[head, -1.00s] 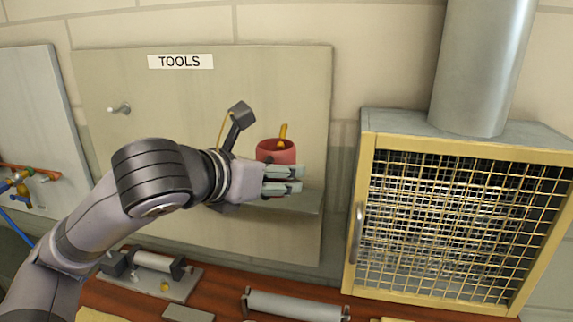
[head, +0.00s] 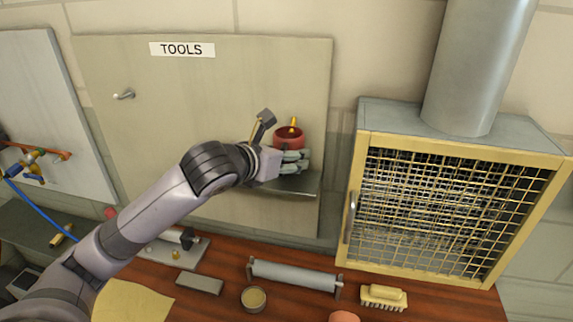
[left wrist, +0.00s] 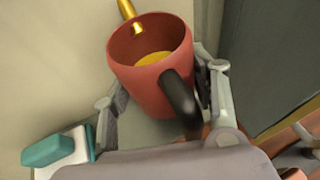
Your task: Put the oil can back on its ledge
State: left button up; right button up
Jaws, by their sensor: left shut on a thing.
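The oil can (head: 288,140) is a red cup-like can with a brass spout. In the left wrist view the can (left wrist: 148,78) is upright or nearly so, with yellow inside and a black handle towards the wrist. My left gripper (head: 292,161) is shut on it, with a finger on either side. The ledge (head: 300,187) is a grey shelf on the tool board; the gripper and can are at it. I cannot tell whether the can's base touches the ledge; the fingers hide its lower part. My right gripper is not in view.
The tool board (head: 190,110) carries a peg (head: 124,94) at upper left. A mesh-fronted cabinet (head: 430,215) stands right of the ledge. Below, the wooden bench holds a grey roller (head: 293,275), a brush (head: 383,296) and a small round tin (head: 253,299).

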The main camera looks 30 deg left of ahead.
pick_arm(q)
notch_tip(320, 180, down, 3)
jog(key=shift+w+f+p, duration=0.1)
jog(key=shift+w+p, duration=0.1)
jog(key=shift+p, duration=0.4)
jog(key=shift+f, duration=0.2)
jog(key=shift+f, duration=0.15)
jog(key=o, duration=1.4)
jog(key=shift+c, duration=0.2)
